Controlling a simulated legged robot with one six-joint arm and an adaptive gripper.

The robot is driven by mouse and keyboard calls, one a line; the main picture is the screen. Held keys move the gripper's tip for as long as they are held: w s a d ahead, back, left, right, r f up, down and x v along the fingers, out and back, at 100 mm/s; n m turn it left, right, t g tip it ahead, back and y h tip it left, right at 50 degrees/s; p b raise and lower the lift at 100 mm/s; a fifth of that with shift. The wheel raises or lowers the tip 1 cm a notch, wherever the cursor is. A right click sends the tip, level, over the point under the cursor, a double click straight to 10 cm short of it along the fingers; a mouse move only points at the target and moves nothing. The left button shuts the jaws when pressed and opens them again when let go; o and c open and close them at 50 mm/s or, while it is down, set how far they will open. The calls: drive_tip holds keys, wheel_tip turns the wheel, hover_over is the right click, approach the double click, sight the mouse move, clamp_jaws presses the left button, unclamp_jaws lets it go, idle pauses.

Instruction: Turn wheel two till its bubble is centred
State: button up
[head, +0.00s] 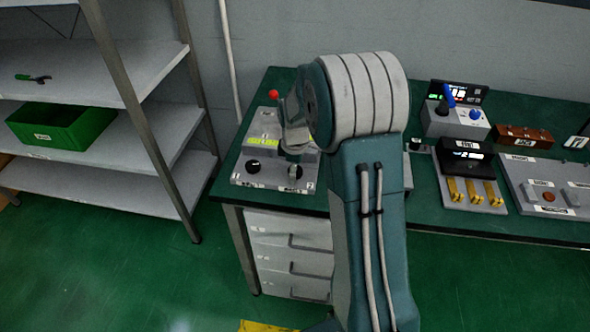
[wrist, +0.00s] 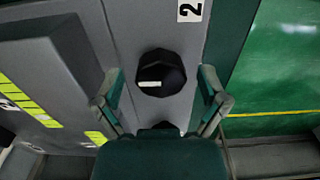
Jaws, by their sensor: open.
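Wheel two is a black faceted knob (wrist: 161,66) with a white mark, beside a "2" label (wrist: 190,10) in the wrist view. My gripper (wrist: 161,82) is open, one finger on each side of the knob; I cannot tell whether either touches it. In the head view my gripper (head: 295,158) is over the front right of the grey panel (head: 240,178), partly covering a knob there. Another black knob (head: 254,165) stands to its left. Yellow-green strips (head: 262,143) show on the panel and in the wrist view (wrist: 22,100); no bubble can be made out.
The panel sits at the left end of a green bench (head: 425,205) above drawers (head: 290,245). A red ball-topped lever (head: 273,94) rises behind it. To the right are other control boxes (head: 455,123) and brass levers (head: 472,190). A shelf with a green bin (head: 62,125) stands left.

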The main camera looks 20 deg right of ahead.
drive_tip(key=c, duration=1.1)
drive_tip(key=shift+c, duration=0.2)
drive_tip(key=shift+m, duration=0.4)
drive_tip(key=m, duration=0.9)
drive_tip(key=shift+s+f, duration=0.1)
drive_tip(key=m, duration=0.4)
drive_tip(key=shift+m, duration=3)
